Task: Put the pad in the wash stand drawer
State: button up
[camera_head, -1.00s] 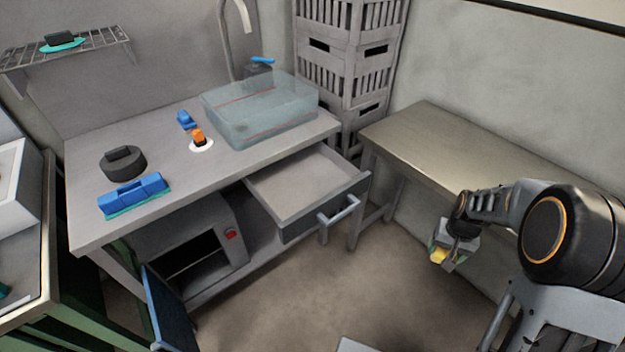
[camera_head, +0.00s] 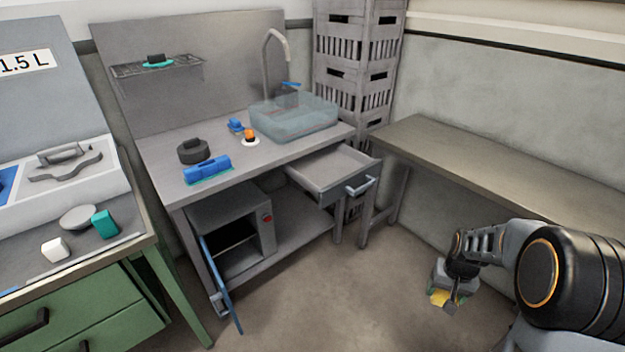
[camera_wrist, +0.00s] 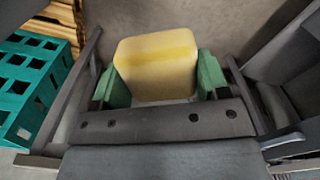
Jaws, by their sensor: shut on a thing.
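My gripper (camera_head: 446,299) is at the lower right in the head view, away from the wash stand and low over the floor. It is shut on a yellow pad (camera_wrist: 157,62), which fills the middle of the wrist view between green fingertips. The pad also shows small in the head view (camera_head: 439,297). The wash stand (camera_head: 222,155) has its grey drawer (camera_head: 330,172) pulled open toward the front right. The drawer's inside looks empty from here. The drawer handle (camera_head: 361,185) sticks out at its front.
A blue cabinet door (camera_head: 222,285) hangs open under the wash stand. A bench (camera_head: 500,165) runs along the right wall. The floor between is clear. A teal crate (camera_wrist: 28,82) shows in the wrist view.

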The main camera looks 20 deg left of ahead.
aim_at(330, 171)
jog(key=u, duration=0.5)
jog(key=i, duration=0.65)
jog(key=u, duration=0.45)
